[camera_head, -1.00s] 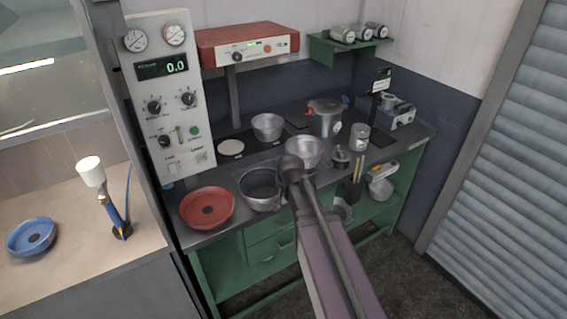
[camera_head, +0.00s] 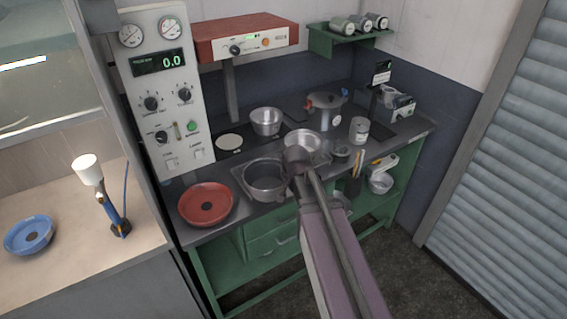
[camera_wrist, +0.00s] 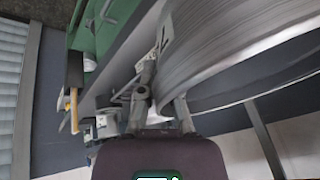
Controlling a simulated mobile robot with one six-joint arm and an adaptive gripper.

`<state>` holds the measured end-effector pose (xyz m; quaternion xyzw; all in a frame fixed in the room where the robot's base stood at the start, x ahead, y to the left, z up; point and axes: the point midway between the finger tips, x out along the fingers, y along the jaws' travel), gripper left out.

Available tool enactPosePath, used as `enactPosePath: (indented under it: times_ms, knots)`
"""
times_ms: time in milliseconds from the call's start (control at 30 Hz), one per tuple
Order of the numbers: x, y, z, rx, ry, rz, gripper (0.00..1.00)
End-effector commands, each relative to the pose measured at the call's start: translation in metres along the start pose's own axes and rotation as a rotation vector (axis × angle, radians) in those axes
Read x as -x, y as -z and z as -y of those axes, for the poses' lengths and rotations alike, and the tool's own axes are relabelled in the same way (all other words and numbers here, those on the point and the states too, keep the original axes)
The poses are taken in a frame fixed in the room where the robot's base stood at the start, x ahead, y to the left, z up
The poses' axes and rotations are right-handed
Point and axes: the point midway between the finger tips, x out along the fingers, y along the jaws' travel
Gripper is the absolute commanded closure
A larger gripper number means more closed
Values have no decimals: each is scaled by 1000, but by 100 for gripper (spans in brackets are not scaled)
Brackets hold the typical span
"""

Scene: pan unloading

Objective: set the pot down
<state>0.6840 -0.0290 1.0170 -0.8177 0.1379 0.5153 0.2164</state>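The steel pot (camera_head: 265,184) is at the front of the dark counter, to the right of the red pan. It appears upright, over a square dark plate (camera_head: 240,172). My gripper is at its right side and is mostly hidden by my wrist in the head view. In the wrist view the pot (camera_wrist: 235,55) fills the upper right, with its ridged wall very close. The two fingers of my gripper (camera_wrist: 168,85) are at the pot's edge, apparently closed on its rim; one finger is partly hidden by the wall. Contact under the pot cannot be made out.
A red pan (camera_head: 207,204) lies left of the pot. Another steel pot (camera_head: 302,141) stands just behind my wrist. Another pot (camera_head: 266,121), a pressure cooker (camera_head: 325,112) and a canister (camera_head: 359,130) stand farther back. A utensil holder (camera_head: 353,184) is to the right.

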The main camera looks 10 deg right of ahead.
Motion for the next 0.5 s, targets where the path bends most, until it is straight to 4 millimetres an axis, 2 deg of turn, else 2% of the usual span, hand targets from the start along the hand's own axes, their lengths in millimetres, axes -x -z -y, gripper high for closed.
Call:
enactPosePath:
  times_ms: [33, 200, 500]
  knots:
    - [12, 0, -9, -11, -2, -3, 100]
    - [30, 0, -32, -39, -6, -12, 100]
    - [33, 1, -40, -49, -7, -14, 100]
